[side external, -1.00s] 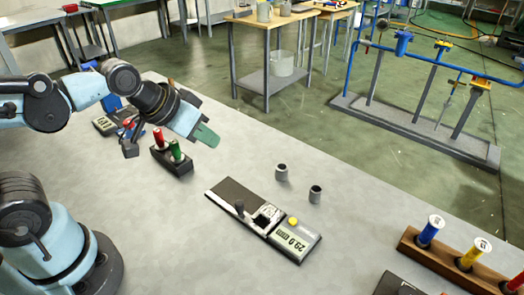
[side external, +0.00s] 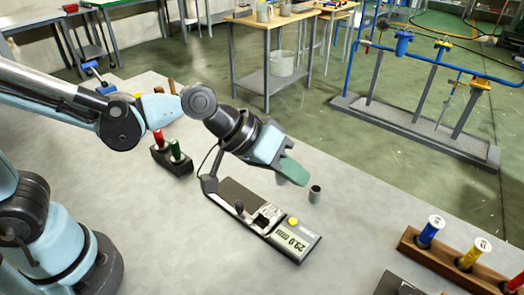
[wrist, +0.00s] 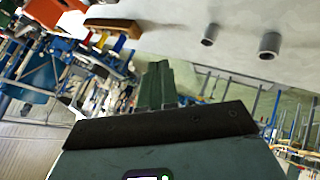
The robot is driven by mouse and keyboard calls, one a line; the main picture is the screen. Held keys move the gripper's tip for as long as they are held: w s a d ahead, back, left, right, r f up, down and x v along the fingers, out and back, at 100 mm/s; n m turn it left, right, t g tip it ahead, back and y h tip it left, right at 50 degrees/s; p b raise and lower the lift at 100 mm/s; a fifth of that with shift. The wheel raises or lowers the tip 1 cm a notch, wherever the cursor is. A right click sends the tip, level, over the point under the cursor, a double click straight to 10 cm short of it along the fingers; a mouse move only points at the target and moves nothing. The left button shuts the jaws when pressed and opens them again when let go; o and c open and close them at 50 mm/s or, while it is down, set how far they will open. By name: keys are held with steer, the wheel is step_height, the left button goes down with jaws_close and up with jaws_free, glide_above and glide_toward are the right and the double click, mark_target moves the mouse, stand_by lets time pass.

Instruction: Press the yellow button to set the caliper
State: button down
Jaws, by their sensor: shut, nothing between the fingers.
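The caliper (side external: 250,208) is a dark flat bar with a grey display end reading about 29.0, lying on the grey table in the side external view. Its yellow button (side external: 292,221) sits beside the display. A dark upright knob (side external: 240,207) stands on it. My gripper (side external: 296,174) is shut and empty, with green fingers. It hangs above and behind the caliper, apart from the button, and hides one grey cylinder partly. In the wrist view the shut green fingers (wrist: 160,85) show, but the caliper and button do not.
A grey cylinder (side external: 315,194) stands behind the caliper; two cylinders (wrist: 240,40) show in the wrist view. A black holder (side external: 172,160) with red and green pieces is to the left. A wooden rack (side external: 450,262) with coloured plugs is at the right.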

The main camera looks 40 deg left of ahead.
steer(key=shift+f, duration=0.1)
glide_above(288, 222)
steer(key=shift+f, duration=4.3)
steer(key=shift+f, duration=0.15)
steer(key=shift+f, duration=0.3)
steer(key=shift+f, duration=0.4)
steer(key=shift+r, duration=0.85)
